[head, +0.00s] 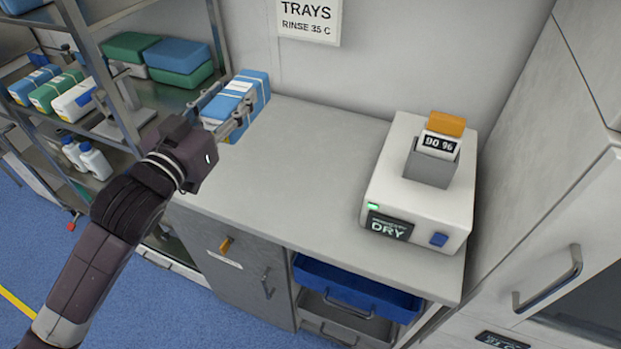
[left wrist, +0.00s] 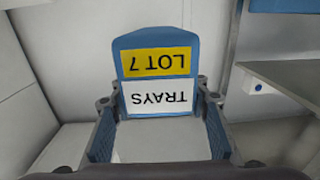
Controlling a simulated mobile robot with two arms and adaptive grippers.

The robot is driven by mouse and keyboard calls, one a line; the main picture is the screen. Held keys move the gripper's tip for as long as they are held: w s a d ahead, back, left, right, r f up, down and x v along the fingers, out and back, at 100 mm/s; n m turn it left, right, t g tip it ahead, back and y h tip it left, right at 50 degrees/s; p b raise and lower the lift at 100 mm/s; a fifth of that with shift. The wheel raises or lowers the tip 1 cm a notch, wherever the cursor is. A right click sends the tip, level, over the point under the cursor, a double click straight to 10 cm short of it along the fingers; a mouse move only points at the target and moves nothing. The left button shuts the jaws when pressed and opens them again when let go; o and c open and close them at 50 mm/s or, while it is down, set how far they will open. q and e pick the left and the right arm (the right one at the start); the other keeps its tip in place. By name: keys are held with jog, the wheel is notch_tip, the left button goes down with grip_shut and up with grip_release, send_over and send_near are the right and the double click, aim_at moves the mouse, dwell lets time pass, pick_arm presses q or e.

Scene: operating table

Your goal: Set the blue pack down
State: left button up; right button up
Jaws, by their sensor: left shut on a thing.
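The blue pack (head: 255,87) has a white band on it. It is in my left gripper (head: 238,112), over or on the far left end of the grey-white counter (head: 310,150), beside the shelf rack. In the left wrist view the pack (left wrist: 156,45) lies between both fingers of the left gripper (left wrist: 160,115). Its yellow label reads LOT 7 and its white label reads TRAYS, both upside down in that view. I cannot tell whether the underside of the pack touches the counter. My right gripper is not in view.
A white dryer box (head: 420,185) marked DRY stands on the right part of the counter, with a DO 96 card in its slot. A metal rack (head: 150,100) with blue, green and white packs is at the left. The middle of the counter is clear. A blue drawer (head: 355,290) is below.

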pick_arm(q)
jog(key=shift+w+r+m+h+b, duration=0.2)
jog(key=shift+w+r+h, duration=0.05)
jog(key=shift+r, duration=0.25)
jog(key=shift+w+r+m+h+b, duration=0.2)
jog(key=shift+w+r+h, duration=0.05)
jog(key=shift+r, duration=0.25)
jog(key=shift+f, duration=0.25)
notch_tip(320, 180, down, 18)
jog(key=shift+f+b, duration=0.2)
jog(key=shift+b, duration=0.45)
jog(key=shift+f, duration=0.4)
jog(key=o, duration=1.4)
jog(key=shift+f, duration=0.15)
jog(key=shift+c, duration=0.2)
